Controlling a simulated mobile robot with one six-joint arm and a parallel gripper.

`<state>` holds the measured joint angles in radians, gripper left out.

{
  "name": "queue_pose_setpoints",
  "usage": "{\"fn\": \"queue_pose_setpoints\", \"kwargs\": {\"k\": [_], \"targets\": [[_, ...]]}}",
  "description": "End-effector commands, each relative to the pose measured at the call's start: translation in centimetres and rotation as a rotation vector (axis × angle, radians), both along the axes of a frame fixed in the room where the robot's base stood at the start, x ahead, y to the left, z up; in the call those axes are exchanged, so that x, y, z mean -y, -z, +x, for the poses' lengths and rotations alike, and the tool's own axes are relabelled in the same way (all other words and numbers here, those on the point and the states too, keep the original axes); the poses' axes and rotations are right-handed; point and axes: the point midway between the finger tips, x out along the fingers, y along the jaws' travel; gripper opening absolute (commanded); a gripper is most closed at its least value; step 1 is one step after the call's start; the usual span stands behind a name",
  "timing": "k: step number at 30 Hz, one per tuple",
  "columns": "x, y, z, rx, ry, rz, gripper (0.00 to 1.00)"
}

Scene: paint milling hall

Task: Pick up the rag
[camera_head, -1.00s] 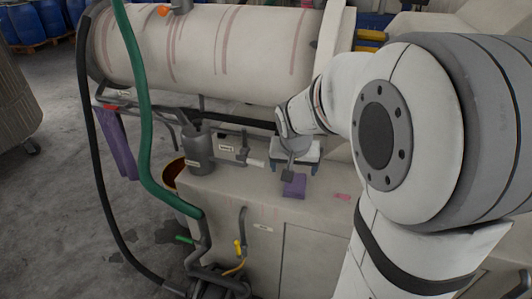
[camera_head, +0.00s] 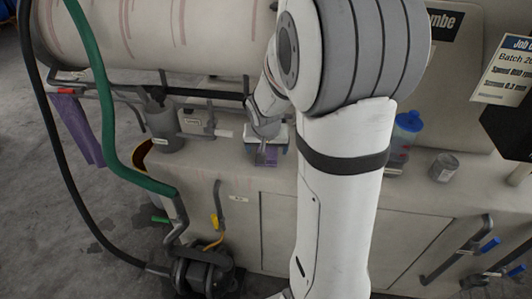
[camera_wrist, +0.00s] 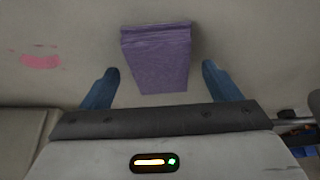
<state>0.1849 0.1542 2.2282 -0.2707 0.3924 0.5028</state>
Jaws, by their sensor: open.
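A folded purple rag (camera_wrist: 156,60) lies on the pale machine top, seen from above in the wrist view. It also shows in the head view as a small purple patch (camera_head: 260,159), partly hidden by my gripper. My gripper (camera_wrist: 160,67) is open, with its two blue fingers on either side of the rag and a gap at each side. In the head view my gripper (camera_head: 267,147) is over the rag. I cannot tell how high the fingertips are above the surface. A second purple cloth (camera_head: 78,128) hangs from a rail at the far left.
A grey cylindrical pot (camera_head: 160,127) stands left of my gripper. A green hose (camera_head: 105,110) runs down the left side. A blue-topped bottle (camera_head: 404,135) and a grey can (camera_head: 444,167) stand to the right. A pink mark (camera_wrist: 41,62) is on the surface.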

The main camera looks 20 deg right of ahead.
Motion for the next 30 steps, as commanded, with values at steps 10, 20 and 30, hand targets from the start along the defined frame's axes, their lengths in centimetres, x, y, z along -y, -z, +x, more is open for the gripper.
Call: {"fn": "queue_pose_setpoints", "kwargs": {"k": [10, 20, 30], "targets": [[-0.06, 0.24, 0.01, 0.000, -0.001, 0.000, 0.84], [-0.09, 0.49, 0.02, 0.001, -0.002, 0.000, 0.84], [-0.12, 0.46, 0.02, 0.000, -0.003, 0.000, 0.77]]}}
